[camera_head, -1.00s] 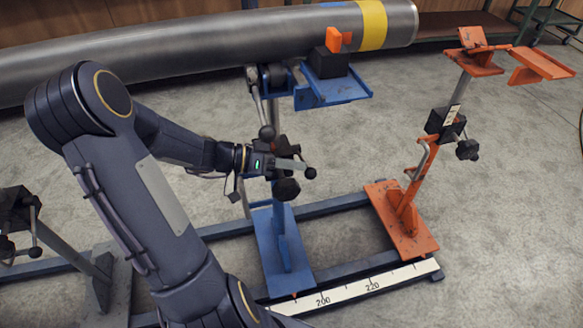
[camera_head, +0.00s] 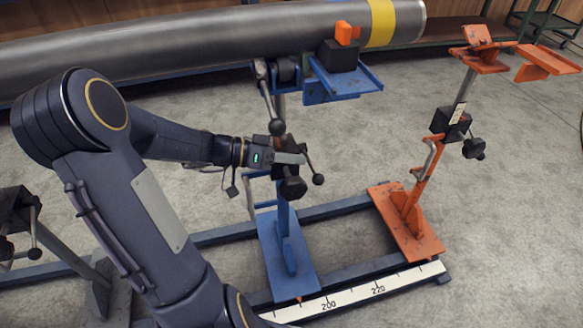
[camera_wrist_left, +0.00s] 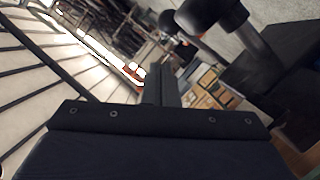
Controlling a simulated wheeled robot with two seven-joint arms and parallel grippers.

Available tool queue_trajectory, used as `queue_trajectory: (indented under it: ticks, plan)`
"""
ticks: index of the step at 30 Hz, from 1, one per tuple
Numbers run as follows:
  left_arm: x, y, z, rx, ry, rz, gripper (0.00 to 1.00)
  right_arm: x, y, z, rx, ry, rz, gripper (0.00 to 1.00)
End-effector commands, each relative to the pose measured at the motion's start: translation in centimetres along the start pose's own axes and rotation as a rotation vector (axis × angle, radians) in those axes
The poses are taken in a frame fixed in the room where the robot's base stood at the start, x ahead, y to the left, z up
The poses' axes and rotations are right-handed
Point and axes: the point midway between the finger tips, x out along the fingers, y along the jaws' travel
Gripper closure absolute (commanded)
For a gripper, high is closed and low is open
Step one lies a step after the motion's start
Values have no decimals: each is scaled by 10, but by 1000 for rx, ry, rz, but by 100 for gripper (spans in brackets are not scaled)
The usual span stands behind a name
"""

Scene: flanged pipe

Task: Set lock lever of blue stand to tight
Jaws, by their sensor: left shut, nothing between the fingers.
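The blue stand (camera_head: 285,255) stands upright under the pipe, its blue base plate on the floor rail. At its clamp, partway up the post, a thin lever with a black ball end (camera_head: 318,179) slants down to the right. A black knob (camera_head: 293,187) sits just below the clamp. A longer ball-ended lever (camera_head: 267,100) hangs from the stand's top. My left gripper (camera_head: 300,158) is shut and empty, in front of the clamp beside the thin lever; I cannot tell whether it touches. The wrist view shows its closed fingers (camera_wrist_left: 161,85) and a dark ball-ended part (camera_wrist_left: 212,12). My right gripper is out of view.
A grey pipe (camera_head: 200,45) with a yellow band lies across the back above the stand. An orange stand (camera_head: 408,215) is to the right, a dark stand (camera_head: 95,280) to the left. A scale strip (camera_head: 350,297) runs along the front rail.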

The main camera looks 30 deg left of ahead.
Motion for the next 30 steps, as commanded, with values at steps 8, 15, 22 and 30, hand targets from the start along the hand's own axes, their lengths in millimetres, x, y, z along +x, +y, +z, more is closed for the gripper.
queue_trajectory:
  ticks: [8,15,22,30]
  plan:
    - [-59,3,-5,-1,1,-5,100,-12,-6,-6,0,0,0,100]
    - [-93,4,-4,0,1,-2,100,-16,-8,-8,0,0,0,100]
    - [-100,4,-2,0,-1,1,100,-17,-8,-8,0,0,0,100]
    - [-98,3,-2,2,-4,1,100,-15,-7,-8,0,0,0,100]
